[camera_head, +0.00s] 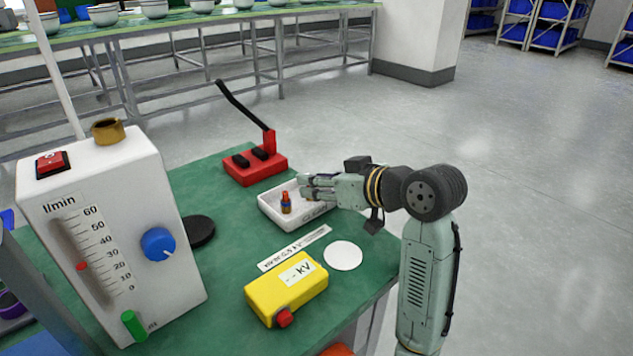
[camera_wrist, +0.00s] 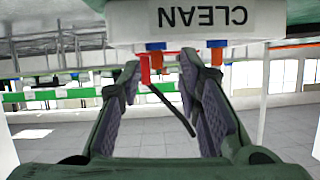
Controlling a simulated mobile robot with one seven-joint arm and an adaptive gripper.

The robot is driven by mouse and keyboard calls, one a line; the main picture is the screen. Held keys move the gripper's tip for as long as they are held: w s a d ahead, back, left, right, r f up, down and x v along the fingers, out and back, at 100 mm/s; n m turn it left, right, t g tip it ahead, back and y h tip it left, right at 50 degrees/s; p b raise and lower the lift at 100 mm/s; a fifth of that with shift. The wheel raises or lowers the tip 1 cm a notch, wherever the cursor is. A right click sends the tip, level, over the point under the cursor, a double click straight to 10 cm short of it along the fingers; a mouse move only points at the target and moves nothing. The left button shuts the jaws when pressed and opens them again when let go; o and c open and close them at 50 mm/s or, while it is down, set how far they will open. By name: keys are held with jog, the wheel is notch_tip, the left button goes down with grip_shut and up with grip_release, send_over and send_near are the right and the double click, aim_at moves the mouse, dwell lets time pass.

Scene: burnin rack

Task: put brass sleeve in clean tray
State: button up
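The clean tray (camera_head: 272,217) is a white, shallow tray on the green table; its CLEAN label shows upside down in the wrist view (camera_wrist: 203,17). A small orange-brown piece with a blue band (camera_head: 286,207) stands in it. In the wrist view two blue-and-orange tops (camera_wrist: 156,46) (camera_wrist: 217,46) show at the tray's rim. A brass-coloured ring (camera_head: 108,132) sits on top of the white flow meter; I cannot tell which of these is the brass sleeve. My gripper (camera_head: 304,187) is over the tray's far right side, fingers apart and empty in the wrist view (camera_wrist: 160,75).
The white flow meter (camera_head: 120,230) stands at left. A red switch with a black lever (camera_head: 256,165) is behind the tray. A yellow kV box (camera_head: 287,292), a white disc (camera_head: 343,255) and a black disc (camera_head: 201,231) lie on the table. Open floor is at right.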

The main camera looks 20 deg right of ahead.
jog(key=v, duration=1.1)
jog(key=shift+b, duration=0.4)
jog(key=shift+s+d, duration=0.1)
